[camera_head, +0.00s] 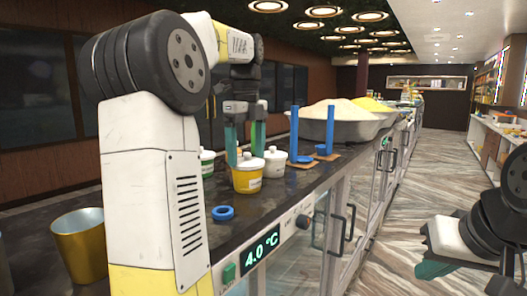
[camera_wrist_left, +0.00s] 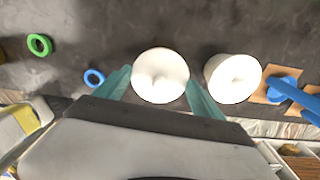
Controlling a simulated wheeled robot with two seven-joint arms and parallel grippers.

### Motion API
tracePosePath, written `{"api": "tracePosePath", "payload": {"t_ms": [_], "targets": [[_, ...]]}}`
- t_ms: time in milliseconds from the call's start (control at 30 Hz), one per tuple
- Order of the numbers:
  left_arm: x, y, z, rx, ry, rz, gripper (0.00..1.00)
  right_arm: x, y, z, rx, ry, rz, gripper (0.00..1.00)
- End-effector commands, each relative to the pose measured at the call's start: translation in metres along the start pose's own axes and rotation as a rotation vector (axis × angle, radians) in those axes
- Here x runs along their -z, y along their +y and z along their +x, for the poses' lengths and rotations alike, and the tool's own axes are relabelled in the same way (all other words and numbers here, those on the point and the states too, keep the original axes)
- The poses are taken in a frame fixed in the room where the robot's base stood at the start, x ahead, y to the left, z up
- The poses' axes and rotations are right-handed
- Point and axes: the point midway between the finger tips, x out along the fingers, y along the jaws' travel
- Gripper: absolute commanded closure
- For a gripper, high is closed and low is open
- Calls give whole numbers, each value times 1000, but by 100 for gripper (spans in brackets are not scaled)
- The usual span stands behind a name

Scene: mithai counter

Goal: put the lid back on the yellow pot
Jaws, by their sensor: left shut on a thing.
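The yellow pot (camera_head: 247,183) stands upright on the dark counter. Its white knobbed lid (camera_head: 246,163) is at the pot's mouth, seeming to rest on the rim; a small gap cannot be ruled out. My left gripper (camera_head: 245,148) points down over the pot and is shut on the lid, one teal finger on each side. In the left wrist view the round lid (camera_wrist_left: 160,76) lies between the fingertips (camera_wrist_left: 158,85) and hides the pot below. My right gripper (camera_head: 432,256) is low at the right, away from the counter, with its fingers only partly visible.
A white lidded pot (camera_head: 275,163) stands close to the right, and a green-labelled pot (camera_head: 207,163) to the left. A blue ring (camera_head: 223,213) lies in front. Blue stands (camera_head: 296,150) and a large tray (camera_head: 335,130) are further along. A green ring (camera_wrist_left: 40,45) shows in the wrist view.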

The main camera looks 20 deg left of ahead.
Motion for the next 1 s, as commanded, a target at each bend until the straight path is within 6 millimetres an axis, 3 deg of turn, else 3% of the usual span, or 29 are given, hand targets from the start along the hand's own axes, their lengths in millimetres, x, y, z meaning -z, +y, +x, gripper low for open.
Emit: {"api": "tracePosePath", "payload": {"t_ms": [867, 900, 1000], "targets": [[0, 0, 2, 0, 0, 0, 59, 0, 0, 0, 0, 0, 0, 100], [0, 0, 2, 0, 0, 0, 18, 0, 0, 0, 0, 0, 0, 100], [0, 0, 2, 0, 0, 0, 0, 0, 0, 0, 0, 0, 0, 100]]}}
